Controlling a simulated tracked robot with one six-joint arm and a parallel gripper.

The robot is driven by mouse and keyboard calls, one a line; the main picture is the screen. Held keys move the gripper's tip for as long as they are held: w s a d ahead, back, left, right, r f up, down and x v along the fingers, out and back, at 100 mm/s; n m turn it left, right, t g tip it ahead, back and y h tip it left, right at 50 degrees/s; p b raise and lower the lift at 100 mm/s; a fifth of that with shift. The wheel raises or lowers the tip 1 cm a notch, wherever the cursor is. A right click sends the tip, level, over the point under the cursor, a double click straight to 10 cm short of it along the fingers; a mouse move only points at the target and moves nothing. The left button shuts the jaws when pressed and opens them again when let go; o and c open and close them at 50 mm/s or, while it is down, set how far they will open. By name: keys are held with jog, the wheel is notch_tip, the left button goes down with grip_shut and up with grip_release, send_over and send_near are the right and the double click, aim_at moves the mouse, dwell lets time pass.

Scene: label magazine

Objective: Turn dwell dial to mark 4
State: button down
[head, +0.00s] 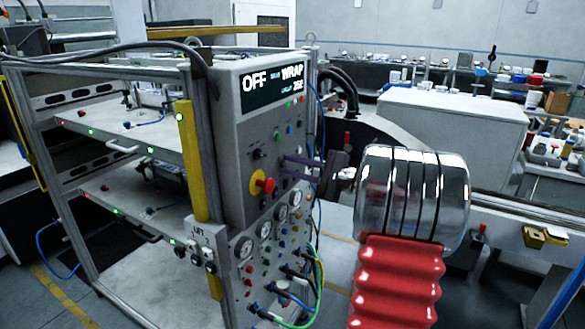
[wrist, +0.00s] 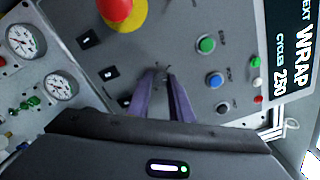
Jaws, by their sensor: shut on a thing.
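My gripper (wrist: 162,74) points at the grey control panel (wrist: 185,25). Its two purple fingers are closed together at the tips on a small dark knob, which seems to be the dwell dial (wrist: 160,68). The fingertips hide most of the dial, so its pointer and marks cannot be read. In the head view my gripper (head: 285,161) reaches the panel face from the right, above and right of the red and yellow stop button (head: 264,185). The dial itself is hidden there.
Black switches (wrist: 108,73) and green and blue buttons (wrist: 214,80) flank the fingers closely. The display (head: 272,87) reads OFF and WRAP. Gauges (head: 265,228) and hoses (head: 300,309) are lower down. Shelves (head: 120,130) stand left of the panel.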

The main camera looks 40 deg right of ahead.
jog(key=n, duration=0.4)
jog(key=shift+a+f+n, duration=0.15)
jog(key=shift+f+n, duration=0.05)
jog(key=shift+n, duration=0.2)
jog(key=n, duration=0.4)
jog(key=shift+f+n, duration=0.1)
jog(key=shift+n, duration=0.2)
jog(key=c, duration=1.6)
grip_release()
jog(key=shift+r, duration=0.2)
jog(key=v, duration=1.4)
jog(key=shift+f, duration=0.1)
